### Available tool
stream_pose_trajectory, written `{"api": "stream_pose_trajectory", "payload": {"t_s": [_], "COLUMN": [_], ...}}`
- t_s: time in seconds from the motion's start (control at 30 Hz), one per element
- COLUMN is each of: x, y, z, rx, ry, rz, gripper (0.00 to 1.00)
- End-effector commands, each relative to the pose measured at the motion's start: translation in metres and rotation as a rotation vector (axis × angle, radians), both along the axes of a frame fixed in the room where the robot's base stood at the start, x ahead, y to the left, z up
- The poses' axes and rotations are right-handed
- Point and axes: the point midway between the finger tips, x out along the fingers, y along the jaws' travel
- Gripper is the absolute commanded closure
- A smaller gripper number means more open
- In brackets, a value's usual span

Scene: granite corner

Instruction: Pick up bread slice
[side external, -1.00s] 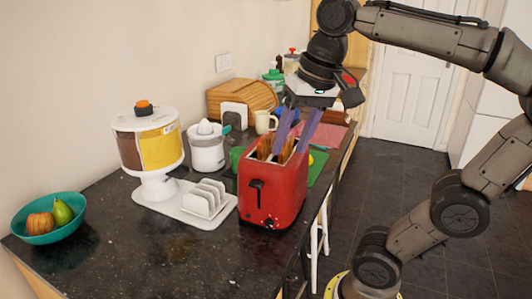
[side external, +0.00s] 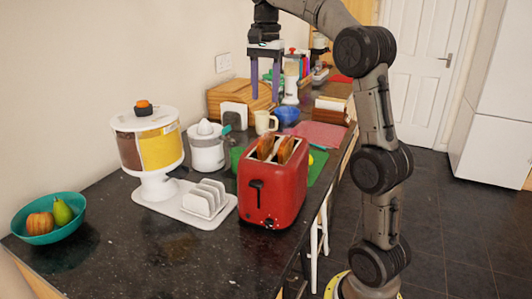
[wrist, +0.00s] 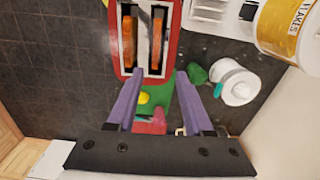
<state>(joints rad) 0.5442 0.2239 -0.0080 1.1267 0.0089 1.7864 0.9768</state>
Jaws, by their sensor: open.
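Two brown bread slices stand upright in the slots of the red toaster (side external: 285,200), their tops showing above it. One slice (side external: 265,147) is on the left and the other slice (side external: 286,149) on the right in the side external view. Both also show from above in the wrist view, as a left slice (wrist: 127,40) and a right slice (wrist: 157,40). My gripper (side external: 265,98) is open and empty, its purple fingers pointing down, raised above the toaster and apart from it. The fingers also show in the wrist view (wrist: 160,72). The slices' lower parts are hidden inside the toaster.
A white toast rack (side external: 205,199) on a tray and a cereal dispenser (side external: 148,150) stand left of the toaster. A white juicer (side external: 207,150), a mug (side external: 265,122) and a blue bowl (side external: 287,116) stand behind.

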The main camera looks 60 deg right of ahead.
Motion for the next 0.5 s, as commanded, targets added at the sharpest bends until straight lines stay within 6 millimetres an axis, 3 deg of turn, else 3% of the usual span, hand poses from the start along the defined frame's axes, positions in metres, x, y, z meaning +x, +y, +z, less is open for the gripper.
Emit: {"api": "stream_pose_trajectory", "payload": {"t_s": [0.3, 0.5], "x": [0.000, 0.000], "y": [0.002, 0.002], "z": [-0.055, -0.069], "rx": [0.001, 0.000], "ry": [0.002, 0.001], "rz": [0.002, 0.003], "gripper": [0.49, 0.49]}}
